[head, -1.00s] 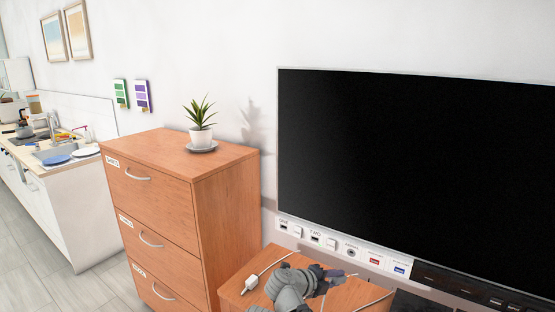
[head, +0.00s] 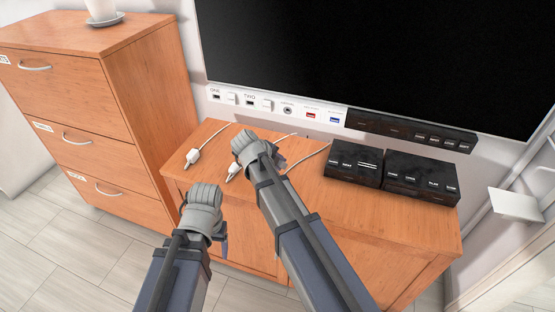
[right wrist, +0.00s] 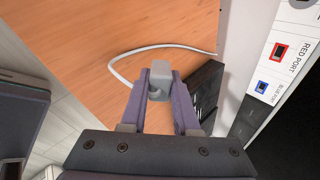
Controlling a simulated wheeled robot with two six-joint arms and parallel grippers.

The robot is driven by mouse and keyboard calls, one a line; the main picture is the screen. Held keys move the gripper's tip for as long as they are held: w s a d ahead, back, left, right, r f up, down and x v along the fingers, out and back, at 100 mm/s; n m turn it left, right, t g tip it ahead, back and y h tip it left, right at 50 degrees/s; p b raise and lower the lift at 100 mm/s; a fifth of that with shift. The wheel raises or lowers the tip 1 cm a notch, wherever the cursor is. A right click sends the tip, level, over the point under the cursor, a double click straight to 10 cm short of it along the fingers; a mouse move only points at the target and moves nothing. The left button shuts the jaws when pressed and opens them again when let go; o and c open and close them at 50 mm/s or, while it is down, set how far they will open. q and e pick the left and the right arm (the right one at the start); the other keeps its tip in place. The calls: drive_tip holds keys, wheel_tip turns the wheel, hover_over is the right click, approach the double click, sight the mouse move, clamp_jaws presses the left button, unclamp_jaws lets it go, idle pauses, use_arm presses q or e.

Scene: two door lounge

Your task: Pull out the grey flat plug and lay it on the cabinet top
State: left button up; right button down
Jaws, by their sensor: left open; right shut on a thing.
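In the right wrist view my right gripper (right wrist: 159,88) is shut on a small grey plug (right wrist: 158,73), with a pale cable curving away from it. The plug is over the wooden cabinet top (head: 400,225); I cannot tell whether it touches it. In the head view my right gripper (head: 247,143) is over the back middle of the cabinet top and largely hides what it holds. My left gripper (head: 201,207) is open, in front of the cabinet's left part. A white plug (head: 193,156) lies on the top at left. Another pale plug (head: 233,173) lies beside my right gripper.
A socket strip (head: 265,105) with labelled ports runs under the television (head: 370,60). Two black boxes (head: 353,165) (head: 422,180) stand on the right of the top. A taller drawer cabinet (head: 150,80) stands at left. The front right of the top is clear.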

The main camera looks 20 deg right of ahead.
drive_tip(key=shift+f, duration=0.1)
wheel_tip(320, 180, down, 4)
drive_tip(key=b, duration=0.4)
drive_tip(key=shift+f, duration=0.15)
drive_tip(key=c, duration=0.6)
unclamp_jaws()
drive_tip(key=shift+s+a+r, duration=0.1)
drive_tip(key=shift+s+r, duration=0.05)
drive_tip(key=shift+r, duration=0.2)
drive_tip(key=shift+p+v, duration=2.15)
drive_tip(key=shift+v, duration=0.55)
drive_tip(key=shift+f, duration=0.1)
